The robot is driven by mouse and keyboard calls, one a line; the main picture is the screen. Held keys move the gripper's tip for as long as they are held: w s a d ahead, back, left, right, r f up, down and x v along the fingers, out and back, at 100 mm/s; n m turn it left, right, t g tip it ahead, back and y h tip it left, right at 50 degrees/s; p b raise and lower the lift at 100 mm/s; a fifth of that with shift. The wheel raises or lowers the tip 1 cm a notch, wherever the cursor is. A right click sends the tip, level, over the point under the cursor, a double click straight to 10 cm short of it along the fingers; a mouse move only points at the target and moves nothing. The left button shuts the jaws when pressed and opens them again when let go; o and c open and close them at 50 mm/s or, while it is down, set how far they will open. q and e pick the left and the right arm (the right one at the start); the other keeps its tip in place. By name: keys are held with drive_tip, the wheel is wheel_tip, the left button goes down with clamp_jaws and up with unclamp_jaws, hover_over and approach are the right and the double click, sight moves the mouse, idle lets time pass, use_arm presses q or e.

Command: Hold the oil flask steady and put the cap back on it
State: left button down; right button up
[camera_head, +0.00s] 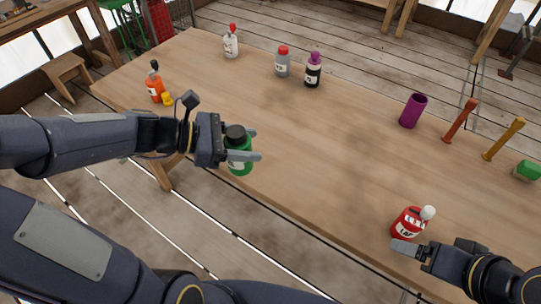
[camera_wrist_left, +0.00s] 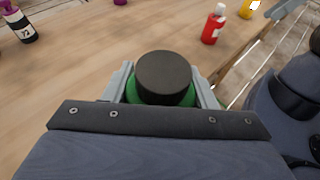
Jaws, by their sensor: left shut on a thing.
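A green flask (camera_head: 239,166) with a wide black cap (camera_head: 236,132) on its top is between the fingers of my left gripper (camera_head: 255,145). The left gripper is shut on it, at the table's near edge in the picture. In the left wrist view the black cap (camera_wrist_left: 163,75) hides most of the green body (camera_wrist_left: 190,97). My right gripper (camera_head: 408,248) is beside a red bottle (camera_head: 408,223) with a white cap. One finger shows near the bottle's base; whether it touches, and how far the jaws are apart, I cannot tell.
The wooden table (camera_head: 320,150) is clear in the middle. An orange bottle (camera_head: 155,90), a white bottle (camera_head: 231,45), a grey bottle (camera_head: 283,65) and a black bottle (camera_head: 313,75) stand toward the back left. A purple cup (camera_head: 412,111) and two upright pegs (camera_head: 461,121) stand at the right.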

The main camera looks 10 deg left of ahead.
use_arm(q)
drive_tip(key=w+d+f, duration=0.2)
drive_tip(key=w+f, duration=0.7)
drive_tip(key=w, duration=0.4)
drive_tip(key=shift+w+d+f, duration=0.15)
drive_tip(key=shift+d, duration=0.1)
drive_tip(key=shift+w+f+b, duration=0.15)
drive_tip(key=shift+f+b, duration=0.05)
drive_tip(key=shift+f, duration=0.75)
drive_tip(key=shift+w+f+b, duration=0.1)
drive_tip(key=shift+f+b, duration=0.1)
drive_tip(key=shift+f, duration=0.7)
drive_tip(key=shift+f, duration=0.2)
drive_tip(key=c, duration=0.6)
unclamp_jaws()
